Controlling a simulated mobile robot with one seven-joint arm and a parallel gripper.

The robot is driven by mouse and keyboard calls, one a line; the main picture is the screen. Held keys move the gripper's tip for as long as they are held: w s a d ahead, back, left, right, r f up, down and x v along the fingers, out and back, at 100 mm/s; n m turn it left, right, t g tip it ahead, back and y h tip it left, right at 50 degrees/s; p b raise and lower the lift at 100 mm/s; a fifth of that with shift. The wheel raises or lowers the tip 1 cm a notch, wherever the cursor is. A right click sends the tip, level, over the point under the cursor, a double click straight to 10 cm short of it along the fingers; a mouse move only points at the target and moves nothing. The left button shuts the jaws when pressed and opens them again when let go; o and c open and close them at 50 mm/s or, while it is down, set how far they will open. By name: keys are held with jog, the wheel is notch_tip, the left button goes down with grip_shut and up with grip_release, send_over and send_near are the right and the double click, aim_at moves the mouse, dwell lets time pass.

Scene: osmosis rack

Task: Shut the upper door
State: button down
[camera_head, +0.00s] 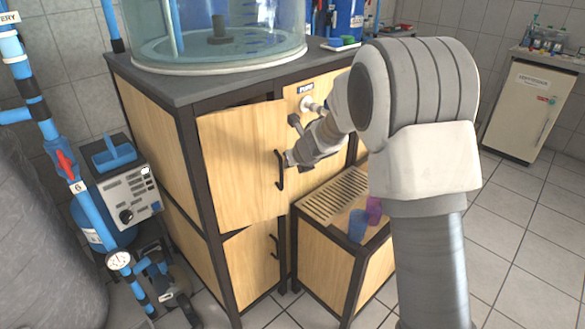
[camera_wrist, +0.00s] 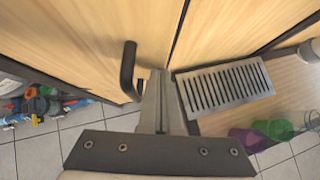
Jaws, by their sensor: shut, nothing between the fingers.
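The upper door (camera_head: 238,165) is a light wood panel on the dark-framed cabinet. It stands slightly ajar, with a dark gap along its top edge. Its dark bar handle (camera_head: 279,171) is near its right edge. My gripper (camera_head: 290,158) is at that edge, just right of the handle. In the wrist view, the shut, empty fingers (camera_wrist: 154,76) point at the door (camera_wrist: 85,35) beside the handle (camera_wrist: 128,72). I cannot tell whether the fingertips touch the door. My arm hides part of the panel to the right.
The lower door (camera_head: 252,262) also looks slightly ajar. A clear tank (camera_head: 215,35) sits on top. Blue pipes stand at left.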

jog(key=shift+w+a+n+g+y+p, duration=0.15)
jog(key=shift+w+a+n+y+p, duration=0.25)
jog(key=shift+w, duration=0.35)
jog(key=shift+w+a+n+g+y+p, duration=0.2)
jog(key=shift+w+n+p, duration=0.2)
jog(key=shift+w, duration=0.3)
jog(key=shift+w+a+n+g+y+p, duration=0.2)
jog(key=shift+w+a+n+p, duration=0.25)
jog(key=shift+w, duration=0.3)
jog(key=shift+d, duration=0.15)
